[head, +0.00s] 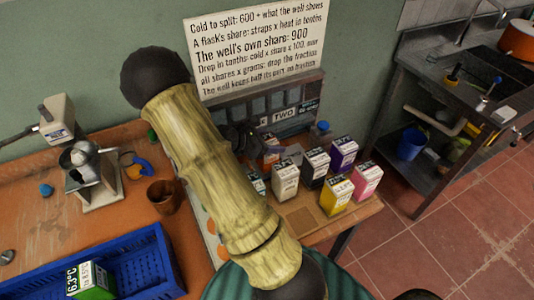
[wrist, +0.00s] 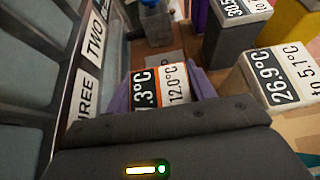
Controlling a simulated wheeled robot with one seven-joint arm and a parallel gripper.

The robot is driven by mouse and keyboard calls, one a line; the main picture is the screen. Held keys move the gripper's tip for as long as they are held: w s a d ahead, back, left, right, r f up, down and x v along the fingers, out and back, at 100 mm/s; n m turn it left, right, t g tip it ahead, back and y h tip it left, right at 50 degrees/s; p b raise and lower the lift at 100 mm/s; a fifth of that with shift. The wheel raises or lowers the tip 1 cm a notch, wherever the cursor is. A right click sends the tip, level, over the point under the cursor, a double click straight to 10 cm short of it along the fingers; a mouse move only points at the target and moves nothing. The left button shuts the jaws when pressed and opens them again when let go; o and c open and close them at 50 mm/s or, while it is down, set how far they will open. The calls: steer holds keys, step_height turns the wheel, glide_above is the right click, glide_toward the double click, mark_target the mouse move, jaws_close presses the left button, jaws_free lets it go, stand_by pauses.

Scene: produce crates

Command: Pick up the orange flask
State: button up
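The orange flask (wrist: 160,88) shows in the wrist view as a small block with a black and white temperature label and a strip of orange. Its lower part is hidden behind my gripper's dark body. My gripper (wrist: 161,97) has one greyish-purple finger close on each side of the flask. I cannot tell whether the fingers touch it. In the head view the orange flask (head: 270,150) is partly hidden by my arm and gripper (head: 272,152), at the back of the table below the rack.
Near it stand a white flask (head: 285,180), a black flask (head: 315,166), a purple flask (head: 343,153), a yellow flask (head: 337,196) and a pink flask (head: 366,180). A numbered rack (wrist: 62,80) is close on the left in the wrist view. A blue crate (head: 150,238) lies front left.

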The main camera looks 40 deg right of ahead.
step_height(320, 180, up, 10)
steer(key=shift+r, duration=0.1)
stand_by(0.6)
stand_by(0.5)
